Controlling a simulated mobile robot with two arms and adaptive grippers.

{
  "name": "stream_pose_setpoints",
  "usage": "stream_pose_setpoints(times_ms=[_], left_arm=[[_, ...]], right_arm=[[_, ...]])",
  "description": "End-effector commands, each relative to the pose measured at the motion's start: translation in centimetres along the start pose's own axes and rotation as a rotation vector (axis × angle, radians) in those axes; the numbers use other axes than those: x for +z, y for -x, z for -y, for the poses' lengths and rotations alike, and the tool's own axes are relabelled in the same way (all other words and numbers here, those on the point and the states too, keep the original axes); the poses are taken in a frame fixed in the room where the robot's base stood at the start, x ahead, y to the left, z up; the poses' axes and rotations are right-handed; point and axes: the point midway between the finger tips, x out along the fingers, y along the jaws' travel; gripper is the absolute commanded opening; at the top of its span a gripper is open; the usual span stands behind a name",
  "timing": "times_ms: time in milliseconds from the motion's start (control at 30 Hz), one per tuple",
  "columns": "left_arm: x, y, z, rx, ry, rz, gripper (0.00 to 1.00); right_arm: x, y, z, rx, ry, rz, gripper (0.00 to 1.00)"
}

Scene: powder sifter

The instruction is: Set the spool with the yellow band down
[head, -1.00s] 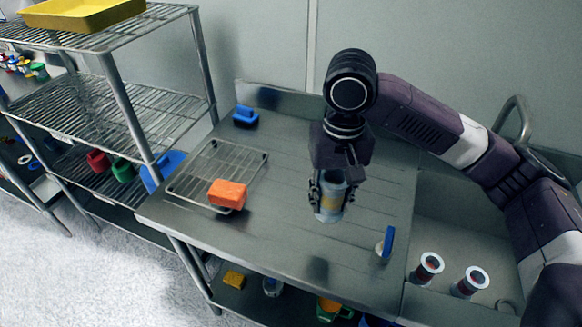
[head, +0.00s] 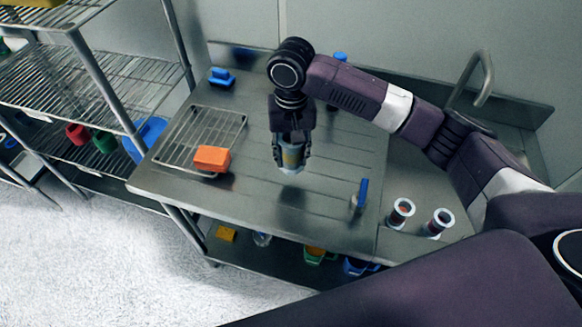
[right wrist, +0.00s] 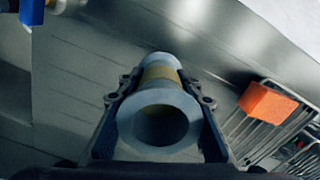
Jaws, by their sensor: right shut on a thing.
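The spool with the yellow band (head: 292,158) is a pale grey cylinder, roughly upright in the head view. My right gripper (head: 291,163) is shut around it, one finger on each side. In the right wrist view the spool (right wrist: 159,124) shows its round, hollow end towards the camera, with the yellow band further along between the fingers. Its lower end is over the steel counter (head: 255,200); I cannot tell whether it touches. My left gripper is not in view.
A wire rack (head: 190,125) with an orange block (head: 211,159) lies left of the spool. A blue-handled thing (head: 362,192) stands to the right, near two spools (head: 401,212) (head: 439,222) by the sink. A blue item (head: 221,77) is at the back left. Bare counter surrounds the spool.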

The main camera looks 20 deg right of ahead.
Motion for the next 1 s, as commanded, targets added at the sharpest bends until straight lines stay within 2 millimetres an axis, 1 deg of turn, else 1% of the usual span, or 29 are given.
stream_pose_setpoints(times_ms=[33, 100, 267, 400, 500, 600, 933, 967, 1000], left_arm=[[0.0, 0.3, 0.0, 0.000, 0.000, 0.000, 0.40], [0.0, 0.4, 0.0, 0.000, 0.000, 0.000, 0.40], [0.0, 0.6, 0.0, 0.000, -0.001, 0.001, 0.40], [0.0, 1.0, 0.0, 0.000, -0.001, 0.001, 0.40], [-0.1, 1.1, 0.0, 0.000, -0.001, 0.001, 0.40], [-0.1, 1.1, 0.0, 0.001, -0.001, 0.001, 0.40], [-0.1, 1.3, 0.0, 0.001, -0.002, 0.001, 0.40], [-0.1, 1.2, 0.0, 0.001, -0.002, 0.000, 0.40], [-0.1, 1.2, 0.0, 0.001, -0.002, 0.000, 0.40]], right_arm=[[0.0, -0.8, -0.1, 0.002, -0.001, 0.002, 0.02], [0.0, -1.7, 0.0, 0.001, -0.001, 0.000, 0.02], [0.0, -3.0, 0.0, 0.000, -0.001, 0.001, 0.02], [0.1, -5.2, 0.0, 0.002, -0.001, 0.002, 0.02], [0.0, -6.4, 0.0, 0.001, 0.000, 0.000, 0.02], [-0.1, -6.8, 0.0, 0.000, 0.000, -0.002, 0.02], [0.0, -7.1, 0.0, 0.000, 0.000, -0.001, 0.02], [0.0, -7.2, 0.0, 0.000, 0.000, -0.001, 0.35], [0.0, -7.2, 0.0, 0.000, 0.000, -0.001, 0.40]])
